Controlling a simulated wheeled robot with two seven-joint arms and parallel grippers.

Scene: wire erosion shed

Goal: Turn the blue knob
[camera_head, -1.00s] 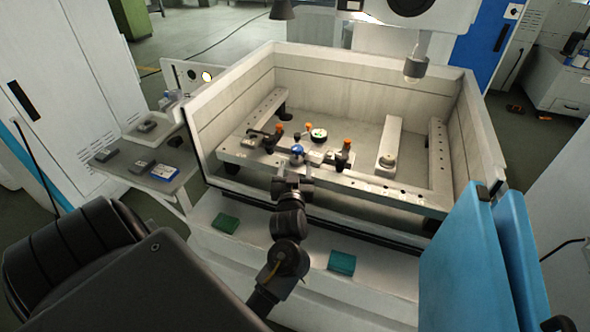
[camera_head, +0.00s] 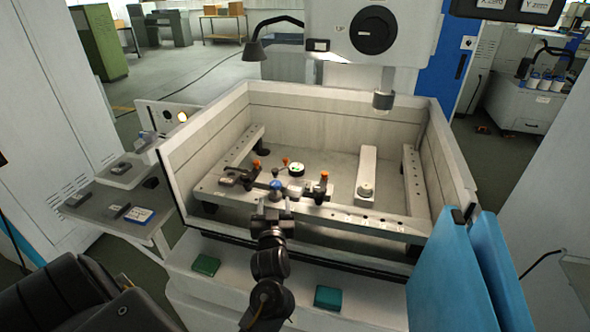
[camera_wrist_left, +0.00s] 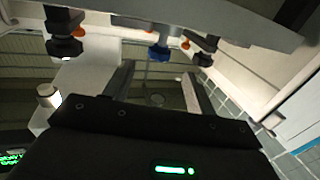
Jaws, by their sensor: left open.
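The blue knob (camera_head: 276,184) sits at the front rail of the machine's open tank, between two dark clamps with orange tops. It also shows in the left wrist view (camera_wrist_left: 158,54), at the top middle, where the rail appears upside down. My left gripper (camera_head: 274,206) is just in front of the knob, in line with it and apart from it as far as I can see. Its two fingers (camera_wrist_left: 157,84) stand apart in the left wrist view with nothing between them. The gripper's body hides part of the rail's front. My right gripper is not in view.
The clamps (camera_head: 323,186) and (camera_head: 252,172) flank the knob closely. A round green-topped part (camera_head: 296,169) stands behind it. The tank's front wall lies under my arm. Blue panels (camera_head: 450,275) stand at right, and a side shelf (camera_head: 110,212) with small boxes at left.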

